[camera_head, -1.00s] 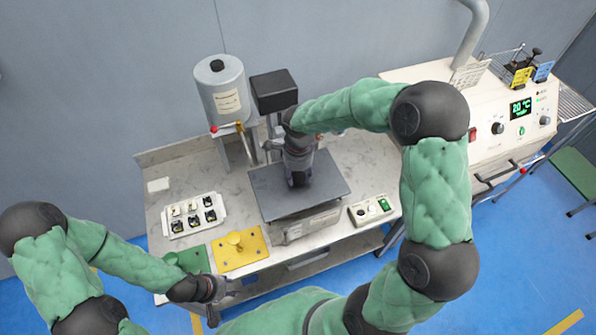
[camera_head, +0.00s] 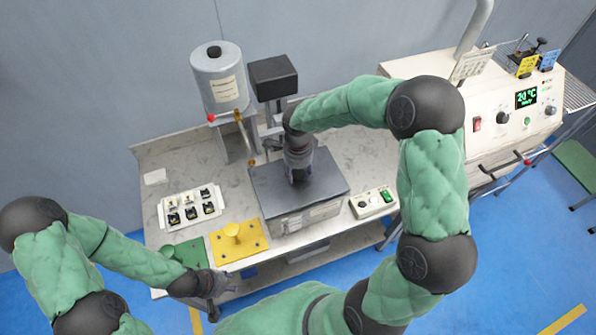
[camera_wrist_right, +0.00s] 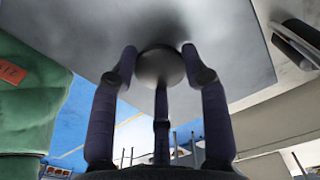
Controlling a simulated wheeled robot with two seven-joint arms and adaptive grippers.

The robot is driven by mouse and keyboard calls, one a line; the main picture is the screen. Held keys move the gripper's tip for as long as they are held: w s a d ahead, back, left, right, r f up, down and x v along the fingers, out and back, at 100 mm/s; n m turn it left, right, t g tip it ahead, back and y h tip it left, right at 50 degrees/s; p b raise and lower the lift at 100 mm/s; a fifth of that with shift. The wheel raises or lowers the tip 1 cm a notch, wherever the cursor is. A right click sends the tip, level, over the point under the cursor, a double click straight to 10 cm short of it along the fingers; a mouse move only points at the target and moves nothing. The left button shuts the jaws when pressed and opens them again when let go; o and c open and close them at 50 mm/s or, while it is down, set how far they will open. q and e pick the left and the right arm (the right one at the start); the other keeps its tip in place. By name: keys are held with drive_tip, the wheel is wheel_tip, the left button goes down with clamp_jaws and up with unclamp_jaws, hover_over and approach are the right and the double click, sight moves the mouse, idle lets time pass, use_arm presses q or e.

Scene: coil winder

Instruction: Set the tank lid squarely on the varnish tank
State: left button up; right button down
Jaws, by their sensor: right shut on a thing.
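The tank lid (camera_head: 325,178) is a flat dark grey plate over the varnish tank (camera_head: 310,217), a grey box on the bench. The lid lies level and roughly lines up with the tank; any small gap beneath it cannot be made out. My right gripper (camera_head: 298,178) points down at the lid's middle. In the right wrist view, its fingers (camera_wrist_right: 160,75) are closed around the round knob (camera_wrist_right: 160,62) of the lid (camera_wrist_right: 225,35). My left gripper (camera_head: 222,284) is low at the bench's front edge, apart from the lid; its finger opening is too small to judge.
A yellow plate with a knob (camera_head: 255,242), a green plate (camera_head: 190,253) and a white tray of small parts (camera_head: 165,215) lie left of the tank. A switch box (camera_head: 358,207) sits close on the right. A cylinder (camera_head: 216,85) and a dark-headed post (camera_head: 272,80) stand behind.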

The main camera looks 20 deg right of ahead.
drive_tip(key=shift+b, duration=0.5)
idle(1.1)
drive_tip(key=shift+f+b, duration=0.9)
drive_tip(key=c, duration=0.5)
unclamp_jaws()
drive_tip(key=shift+c, duration=0.2)
drive_tip(key=shift+r, duration=0.1)
wheel_tip(320, 180, up, 12)
